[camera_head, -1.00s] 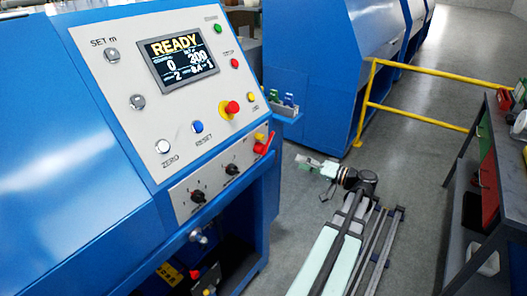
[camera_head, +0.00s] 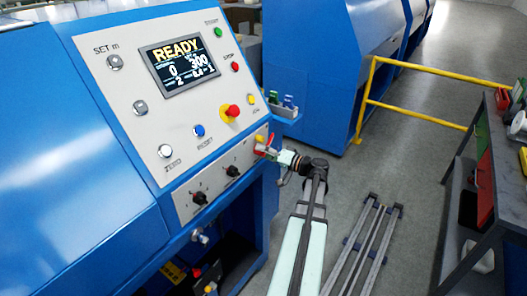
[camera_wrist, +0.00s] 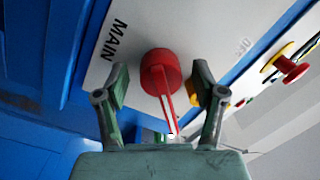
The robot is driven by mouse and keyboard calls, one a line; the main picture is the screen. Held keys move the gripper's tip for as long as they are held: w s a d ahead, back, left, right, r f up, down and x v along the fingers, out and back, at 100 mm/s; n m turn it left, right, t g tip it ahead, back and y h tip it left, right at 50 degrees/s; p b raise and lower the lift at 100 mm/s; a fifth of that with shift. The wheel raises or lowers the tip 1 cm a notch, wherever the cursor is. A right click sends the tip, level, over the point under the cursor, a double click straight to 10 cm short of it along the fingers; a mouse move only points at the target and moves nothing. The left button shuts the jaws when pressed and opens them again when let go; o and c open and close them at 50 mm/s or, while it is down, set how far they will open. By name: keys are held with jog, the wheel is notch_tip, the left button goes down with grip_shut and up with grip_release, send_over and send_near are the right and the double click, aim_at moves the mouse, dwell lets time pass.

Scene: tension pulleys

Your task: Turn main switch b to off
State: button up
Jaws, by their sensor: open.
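The red main switch (camera_wrist: 160,70) shows in the wrist view, a round knob with a long handle pointing down and slightly right. The word MAIN is printed to its left and a faint OFF to its upper right. In the head view the red switch (camera_head: 271,141) is at the lower right corner of the blue machine's panel, partly hidden by my gripper. My gripper (camera_wrist: 160,88) is open, with one finger on each side of the switch and gaps visible. In the head view my gripper (camera_head: 269,151) is right at the panel.
A yellow button (camera_wrist: 282,56) with a red knob lies right of the switch in the wrist view. The panel holds a READY display (camera_head: 180,66) and two black selector knobs (camera_head: 200,197). A yellow rail (camera_head: 412,111) and a workbench (camera_head: 480,190) stand to the right.

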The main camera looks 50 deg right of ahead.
jog(key=shift+w, duration=0.15)
grip_shut()
